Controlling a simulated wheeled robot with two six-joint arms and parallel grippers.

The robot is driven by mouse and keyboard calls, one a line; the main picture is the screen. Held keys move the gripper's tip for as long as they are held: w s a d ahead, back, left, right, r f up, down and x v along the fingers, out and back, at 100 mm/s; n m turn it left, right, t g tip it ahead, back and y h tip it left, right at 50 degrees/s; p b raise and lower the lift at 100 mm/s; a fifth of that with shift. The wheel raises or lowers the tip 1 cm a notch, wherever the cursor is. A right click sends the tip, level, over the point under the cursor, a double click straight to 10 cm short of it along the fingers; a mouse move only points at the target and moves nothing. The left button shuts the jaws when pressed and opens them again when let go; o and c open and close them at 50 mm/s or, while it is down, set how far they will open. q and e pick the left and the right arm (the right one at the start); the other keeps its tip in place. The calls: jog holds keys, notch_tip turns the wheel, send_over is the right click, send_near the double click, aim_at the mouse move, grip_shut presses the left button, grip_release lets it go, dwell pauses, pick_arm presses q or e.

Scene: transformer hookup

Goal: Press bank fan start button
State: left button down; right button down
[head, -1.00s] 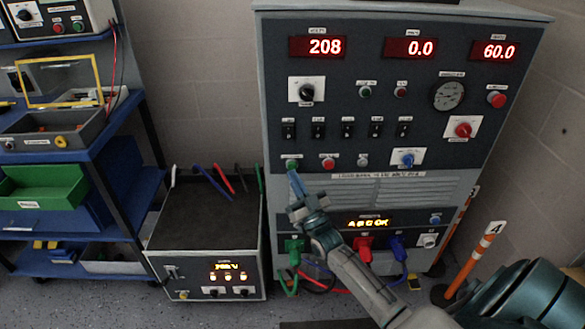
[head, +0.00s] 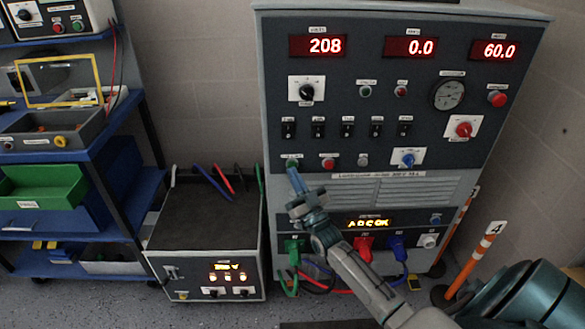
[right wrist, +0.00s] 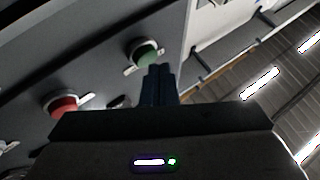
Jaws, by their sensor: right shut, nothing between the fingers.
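A green push button (head: 292,163) sits at the lower left of the dark upper panel of the big grey cabinet. A red button (head: 328,163) is to its right. My right gripper (head: 294,173) is shut and empty, with its blue fingertips just below the green button. In the right wrist view the closed fingers (right wrist: 158,80) point at the lower edge of the green button (right wrist: 146,53); I cannot tell whether they touch it. The red button (right wrist: 62,104) is at the left there. The button labels are too small to read. My left gripper is not in view.
Other controls surround the spot: a row of black switches (head: 347,130), a blue knob (head: 407,159) and red emergency-type knob (head: 464,130). Coloured plugs and cables are below. A smaller box with a display (head: 205,277) stands left. An orange post (head: 474,260) is at right.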

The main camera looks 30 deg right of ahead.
jog(key=shift+w+d, duration=0.2)
jog(key=shift+w, duration=0.05)
dwell(0.4)
jog(key=shift+s+a+p, duration=0.4)
jog(key=shift+s+a, duration=0.1)
jog(key=shift+s, duration=0.25)
jog(key=s+a+p, duration=0.2)
jog(key=s+a, duration=0.1)
jog(key=s, duration=0.2)
jog(key=shift+p, duration=0.35)
